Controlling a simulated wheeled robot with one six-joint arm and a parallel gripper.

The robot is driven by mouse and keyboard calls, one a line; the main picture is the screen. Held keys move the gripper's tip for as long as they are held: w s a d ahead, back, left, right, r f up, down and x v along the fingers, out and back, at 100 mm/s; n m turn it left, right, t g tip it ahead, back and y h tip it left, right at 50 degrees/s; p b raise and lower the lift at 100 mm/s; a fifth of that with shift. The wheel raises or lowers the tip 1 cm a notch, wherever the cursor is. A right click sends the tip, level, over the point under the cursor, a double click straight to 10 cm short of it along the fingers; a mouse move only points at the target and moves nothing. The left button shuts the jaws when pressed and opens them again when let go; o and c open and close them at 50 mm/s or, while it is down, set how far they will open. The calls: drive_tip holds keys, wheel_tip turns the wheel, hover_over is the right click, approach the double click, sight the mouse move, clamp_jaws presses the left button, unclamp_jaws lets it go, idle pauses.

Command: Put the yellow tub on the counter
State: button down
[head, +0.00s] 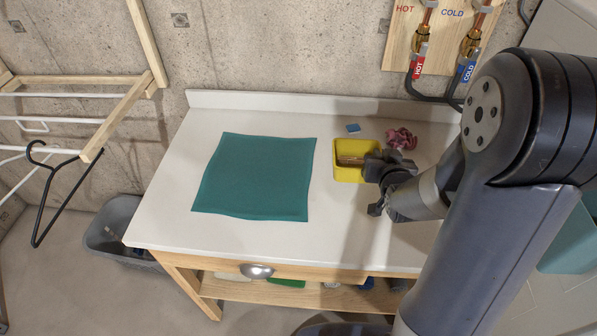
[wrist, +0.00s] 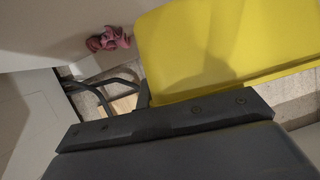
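The yellow tub (head: 343,174) is at the back right of the white counter (head: 250,240); it looks upright with its open top up. Something brownish shows inside it, too small to name. I cannot tell whether the tub rests on the counter or is just above it. My gripper (head: 374,187) is at the tub's right front side, and its dark parts overlap the tub's right edge. In the wrist view the tub's yellow side (wrist: 215,45) fills the upper right, close to the gripper. Whether the fingers are closed on it is hidden.
A teal mat (head: 255,177) covers the counter's middle left. A pink crumpled cloth (head: 401,138) and a small blue item (head: 353,128) lie behind the tub. Hot and cold pipes (head: 445,55) hang on the wall. A drying rack (head: 115,120) stands left. The counter's front strip is clear.

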drive_tip(key=s+d+r+b, duration=0.3)
drive_tip(key=s+b, duration=0.1)
drive_tip(key=b, duration=0.3)
drive_tip(key=shift+h, duration=0.4)
wheel_tip(320, 180, down, 10)
drive_tip(key=b, duration=0.5)
drive_tip(key=shift+w+a, duration=0.1)
drive_tip(key=shift+f+b, duration=0.2)
drive_tip(key=shift+b, duration=0.2)
drive_tip(key=c, duration=1.7)
unclamp_jaws()
drive_tip(key=shift+r, duration=0.1)
